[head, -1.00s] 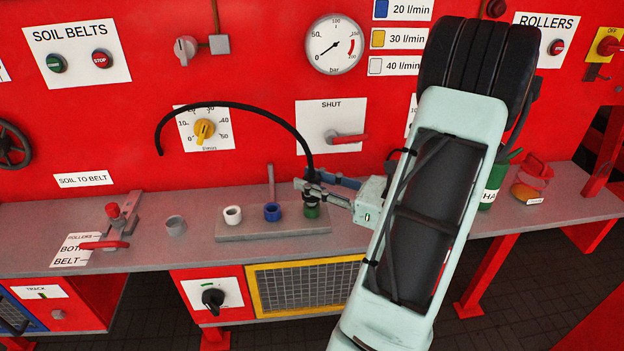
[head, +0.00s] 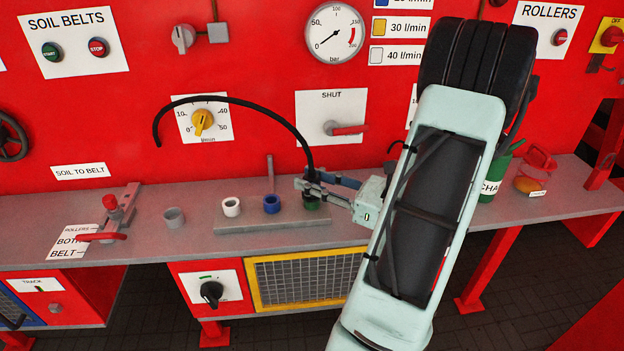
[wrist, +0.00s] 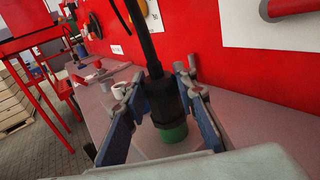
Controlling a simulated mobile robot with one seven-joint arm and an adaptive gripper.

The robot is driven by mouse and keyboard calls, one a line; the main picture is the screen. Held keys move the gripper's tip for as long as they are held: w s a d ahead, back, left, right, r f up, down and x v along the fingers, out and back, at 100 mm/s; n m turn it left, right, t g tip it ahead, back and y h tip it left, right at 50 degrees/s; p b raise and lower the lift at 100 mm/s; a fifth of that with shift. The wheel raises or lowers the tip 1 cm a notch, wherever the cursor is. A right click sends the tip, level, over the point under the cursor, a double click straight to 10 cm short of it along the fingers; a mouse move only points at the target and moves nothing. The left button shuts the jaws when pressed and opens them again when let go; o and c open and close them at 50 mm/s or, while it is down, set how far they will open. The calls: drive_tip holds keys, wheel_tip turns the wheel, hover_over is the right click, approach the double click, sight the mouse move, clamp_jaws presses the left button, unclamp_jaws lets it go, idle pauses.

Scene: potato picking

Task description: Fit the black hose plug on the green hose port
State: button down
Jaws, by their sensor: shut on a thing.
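The black hose plug (wrist: 165,102) is between the fingers of my gripper (wrist: 160,108) in the wrist view, with the black hose rising from its top. The green hose port (wrist: 174,132) is directly below the plug, and the plug's lower end appears to meet its top. I cannot tell how far it is seated. In the head view my gripper (head: 309,187) is shut around the plug from the right, just over the green port (head: 311,204), which is partly hidden. The black hose (head: 240,101) arches up and left to a free end.
A white port (head: 231,207) and a blue port (head: 272,204) stand left of the green one on the same grey block (head: 262,225). A grey port (head: 174,218) stands farther left. The red panel with a SHUT lever (head: 348,129) rises close behind.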

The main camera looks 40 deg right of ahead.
drive_tip(key=c, duration=1.5)
unclamp_jaws()
drive_tip(key=shift+s, duration=0.1)
drive_tip(key=v, duration=1.2)
drive_tip(key=shift+f, duration=0.1)
